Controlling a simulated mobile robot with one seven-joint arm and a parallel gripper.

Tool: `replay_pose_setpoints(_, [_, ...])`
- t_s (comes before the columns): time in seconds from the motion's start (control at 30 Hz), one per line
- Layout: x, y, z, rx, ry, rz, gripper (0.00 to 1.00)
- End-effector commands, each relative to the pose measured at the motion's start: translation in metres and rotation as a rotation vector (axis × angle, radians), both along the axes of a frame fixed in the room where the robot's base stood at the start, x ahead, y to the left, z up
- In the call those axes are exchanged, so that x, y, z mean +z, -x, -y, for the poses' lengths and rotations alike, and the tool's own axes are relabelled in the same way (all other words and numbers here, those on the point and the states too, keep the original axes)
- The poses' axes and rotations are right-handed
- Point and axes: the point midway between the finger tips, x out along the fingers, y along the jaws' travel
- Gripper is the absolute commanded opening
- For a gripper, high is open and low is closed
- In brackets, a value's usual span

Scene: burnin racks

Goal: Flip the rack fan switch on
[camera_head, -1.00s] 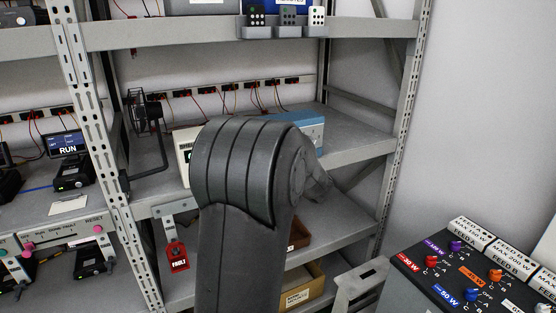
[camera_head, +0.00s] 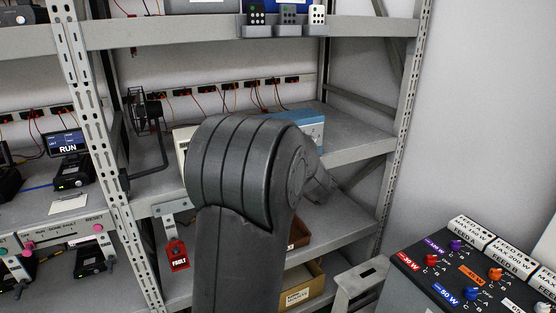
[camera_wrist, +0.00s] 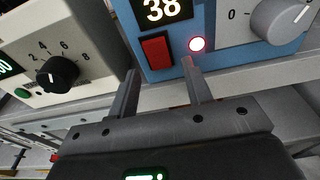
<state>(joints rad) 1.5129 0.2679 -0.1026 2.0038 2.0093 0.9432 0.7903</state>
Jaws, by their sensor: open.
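In the wrist view a red rocker switch (camera_wrist: 157,50) sits on the front of a blue box (camera_wrist: 136,22), under a display reading 38. A round light (camera_wrist: 197,44) beside the switch glows. No label naming a fan switch is readable there. My gripper (camera_wrist: 160,66) is open, its two fingers apart and pointing at the box front just below the switch; contact cannot be told. In the head view the blue box (camera_head: 313,132) stands on the middle shelf, partly behind my arm, which hides my gripper. A black fan (camera_head: 146,112) is at the left rack post.
A pale box (camera_wrist: 88,28) with a black knob (camera_wrist: 57,75) stands left of the blue box. The shelf edge (camera_wrist: 270,75) runs below both. A red FAULT tag (camera_head: 178,257) hangs below the shelf. A knob panel (camera_head: 425,285) is at lower right.

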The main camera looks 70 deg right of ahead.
Motion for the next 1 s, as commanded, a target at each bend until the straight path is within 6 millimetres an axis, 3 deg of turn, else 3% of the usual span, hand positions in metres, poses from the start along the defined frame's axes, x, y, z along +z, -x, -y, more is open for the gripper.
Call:
replay_pose_setpoints(0.43, [0.011, 0.057, -0.057, -0.001, 0.001, 0.002, 0.45])
replay_pose_setpoints(1.0, [0.012, 0.065, -0.065, 0.000, 0.000, 0.001, 0.45])
